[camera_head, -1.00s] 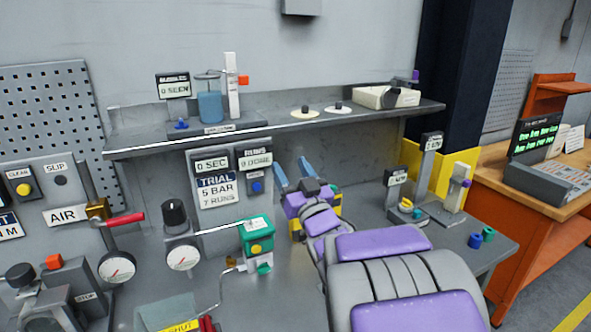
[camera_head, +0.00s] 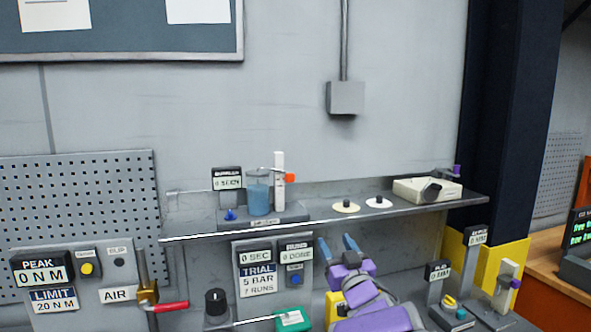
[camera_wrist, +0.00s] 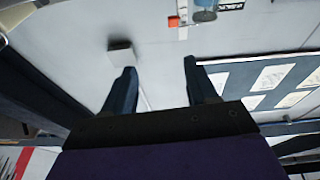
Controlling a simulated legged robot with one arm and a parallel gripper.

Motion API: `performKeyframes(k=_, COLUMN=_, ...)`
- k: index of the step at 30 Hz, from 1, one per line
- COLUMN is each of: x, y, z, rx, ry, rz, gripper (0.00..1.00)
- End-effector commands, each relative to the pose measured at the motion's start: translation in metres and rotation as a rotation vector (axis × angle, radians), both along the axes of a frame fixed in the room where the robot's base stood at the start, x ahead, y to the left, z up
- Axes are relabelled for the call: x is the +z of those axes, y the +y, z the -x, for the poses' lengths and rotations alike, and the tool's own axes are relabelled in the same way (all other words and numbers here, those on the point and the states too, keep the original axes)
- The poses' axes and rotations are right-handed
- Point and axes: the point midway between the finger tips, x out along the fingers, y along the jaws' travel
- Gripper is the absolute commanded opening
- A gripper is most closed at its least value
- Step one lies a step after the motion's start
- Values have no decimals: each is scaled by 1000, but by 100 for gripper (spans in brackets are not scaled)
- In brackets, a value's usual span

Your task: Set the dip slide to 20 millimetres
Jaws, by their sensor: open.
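The dip slide is a white upright post (camera_head: 279,168) with an orange slider (camera_head: 290,177) on its right side, about mid-height. It stands on the shelf beside a blue beaker (camera_head: 259,198). Any scale marks are too small to read. My gripper (camera_head: 337,243) is open and empty, with its blue fingers pointing up, below the shelf's front edge and right of and lower than the slide. In the wrist view the fingers (camera_wrist: 158,70) are apart with nothing between them. The orange slider (camera_wrist: 173,21) and beaker (camera_wrist: 205,14) show above the fingers there, the picture being upside down.
The shelf's front edge (camera_head: 350,220) runs above my gripper. A counter display (camera_head: 227,179) stands left of the beaker, a blue knob (camera_head: 230,214) below it. Two pale discs (camera_head: 346,207) and a cream box (camera_head: 427,190) sit farther right. A trial panel (camera_head: 258,280) hangs below.

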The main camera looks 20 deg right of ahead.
Motion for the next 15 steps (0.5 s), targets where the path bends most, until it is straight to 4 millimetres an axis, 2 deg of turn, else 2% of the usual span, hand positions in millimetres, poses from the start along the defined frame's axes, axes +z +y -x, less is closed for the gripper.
performKeyframes(k=1, x=21, y=-2, z=-7, rx=-3, ry=18, rz=7, gripper=57)
performKeyframes(k=8, x=57, y=-4, z=-40, rx=-5, ry=96, rz=8, gripper=57)
performKeyframes(k=15, x=87, y=6, z=-74, rx=8, ry=176, rz=-4, gripper=57)
